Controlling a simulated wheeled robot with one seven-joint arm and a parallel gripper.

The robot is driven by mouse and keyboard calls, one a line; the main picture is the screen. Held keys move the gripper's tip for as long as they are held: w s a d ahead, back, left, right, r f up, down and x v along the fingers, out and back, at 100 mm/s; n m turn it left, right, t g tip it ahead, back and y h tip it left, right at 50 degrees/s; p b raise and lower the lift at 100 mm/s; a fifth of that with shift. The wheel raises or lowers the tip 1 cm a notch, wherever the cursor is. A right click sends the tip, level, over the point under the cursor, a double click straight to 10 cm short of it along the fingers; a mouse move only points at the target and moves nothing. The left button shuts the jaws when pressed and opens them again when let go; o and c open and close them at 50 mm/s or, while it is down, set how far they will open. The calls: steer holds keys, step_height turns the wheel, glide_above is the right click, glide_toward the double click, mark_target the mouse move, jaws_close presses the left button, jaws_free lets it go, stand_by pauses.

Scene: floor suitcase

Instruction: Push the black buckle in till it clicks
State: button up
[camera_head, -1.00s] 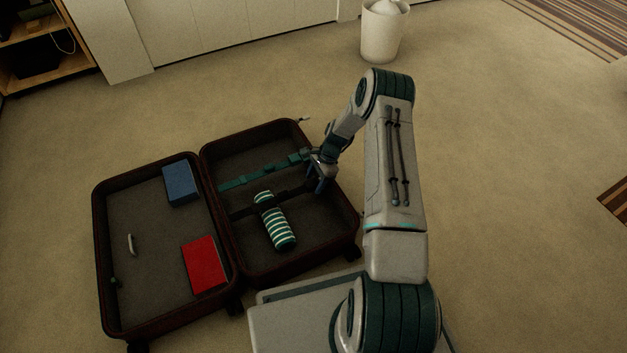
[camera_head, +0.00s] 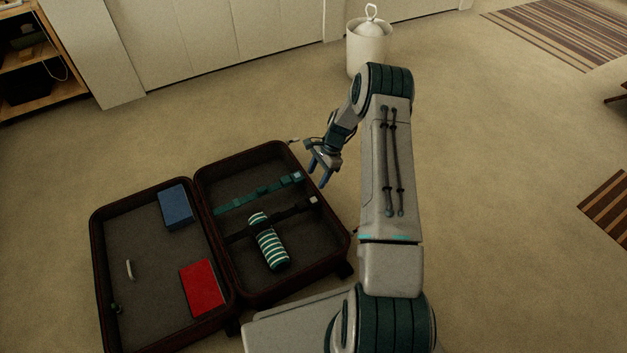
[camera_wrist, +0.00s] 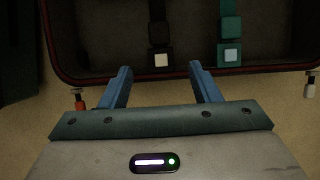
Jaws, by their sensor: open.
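The black strap (camera_head: 290,212) crosses the right half of the suitcase and passes by a striped roll (camera_head: 270,242). Its black buckle, with a pale square (camera_head: 313,200), is near the right wall; in the wrist view the buckle's pale square (camera_wrist: 161,60) lies ahead, between the fingertip directions. I cannot tell whether the buckle's halves are fully joined. The green strap (camera_head: 262,192) runs beside it, its buckle with a light blue square (camera_wrist: 231,55). My gripper (camera_head: 317,178) is open and empty, blue fingers apart, by the suitcase's right rim, touching neither buckle.
The open suitcase (camera_head: 97,262) lies on the floor. Its left half holds a blue box (camera_head: 175,207) and a red box (camera_head: 202,288). A white bin (camera_head: 366,52) stands at the back. A wooden shelf (camera_head: 75,77) is at the far left.

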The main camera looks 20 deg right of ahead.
steer(key=shift+d+r, duration=0.15)
steer(key=shift+r, duration=0.15)
